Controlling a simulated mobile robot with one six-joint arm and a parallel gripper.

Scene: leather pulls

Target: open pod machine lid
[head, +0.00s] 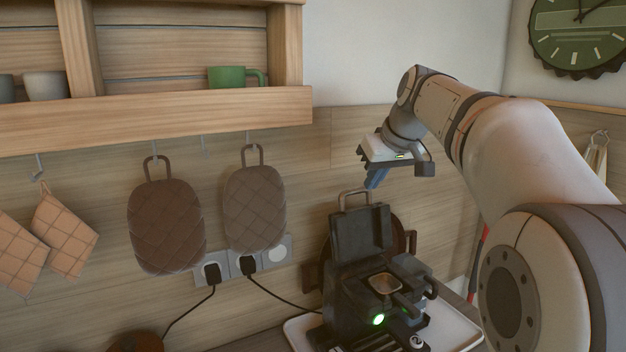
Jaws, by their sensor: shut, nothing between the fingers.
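The dark pod machine (347,290) stands on a pale tray at the lower right, with a green light glowing on its front. Its lid (360,234) stands raised, roughly upright at the back, with a loop handle (354,194) at its top edge. The pod opening with a metallic rim (385,283) is exposed below it. My gripper (376,180) is just above and to the right of the lid handle, with its blue fingers pointing down. The fingers are shut and hold nothing. I cannot tell whether they touch the handle.
The pale tray (458,335) lies under the machine. Two quilted brown pads (166,225) hang on the wall, with sockets (277,254) and black cords below them. A wooden shelf (150,118) with cups is at the upper left. Wall space left of my gripper is clear.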

